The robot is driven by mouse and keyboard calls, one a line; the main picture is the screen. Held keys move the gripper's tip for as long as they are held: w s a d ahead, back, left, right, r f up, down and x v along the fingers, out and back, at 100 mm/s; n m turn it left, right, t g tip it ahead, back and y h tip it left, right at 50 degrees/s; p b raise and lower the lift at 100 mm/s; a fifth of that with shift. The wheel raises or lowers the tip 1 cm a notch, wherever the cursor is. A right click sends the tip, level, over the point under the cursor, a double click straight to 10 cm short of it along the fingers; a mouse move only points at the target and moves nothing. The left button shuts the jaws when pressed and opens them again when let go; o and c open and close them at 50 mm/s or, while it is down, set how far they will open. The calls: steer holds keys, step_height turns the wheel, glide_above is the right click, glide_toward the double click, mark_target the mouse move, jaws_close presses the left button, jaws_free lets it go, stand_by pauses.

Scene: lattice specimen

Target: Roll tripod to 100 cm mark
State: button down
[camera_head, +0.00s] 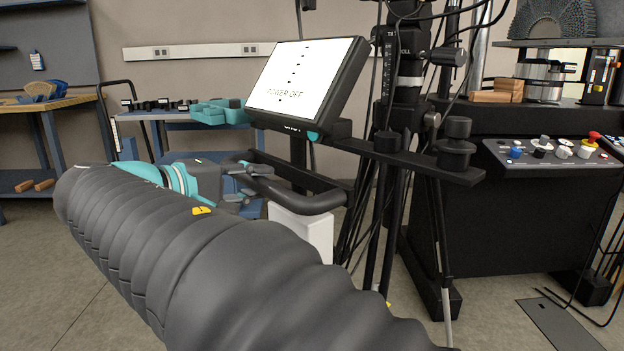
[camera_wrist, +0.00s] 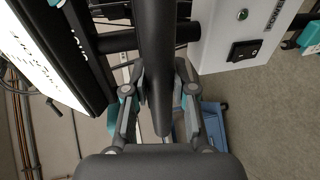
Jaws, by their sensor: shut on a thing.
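The tripod (camera_head: 385,215) stands right of centre in the head view, with dark upright legs, a central column and hanging cables. A thick black curved handle (camera_head: 318,203) reaches left from near the tripod, below a tilted screen (camera_head: 305,80). My gripper (camera_head: 246,184) is shut on the handle's left part. In the wrist view, the handle (camera_wrist: 155,65) runs between the two fingers of my gripper (camera_wrist: 160,95). The tripod's foot is partly hidden by my arm. I cannot make out a 100 cm mark on the floor.
A white box (camera_head: 303,232) hangs below the handle; its switch side shows in the wrist view (camera_wrist: 240,40). A black console (camera_head: 500,220) stands close on the right, with a floor plate (camera_head: 562,325) before it. Blue workbenches (camera_head: 165,115) stand behind left. Floor at left is clear.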

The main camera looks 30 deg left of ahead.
steer(key=c, duration=0.9)
jaws_free()
steer(key=shift+w, duration=0.1)
steer(key=v, duration=1.2)
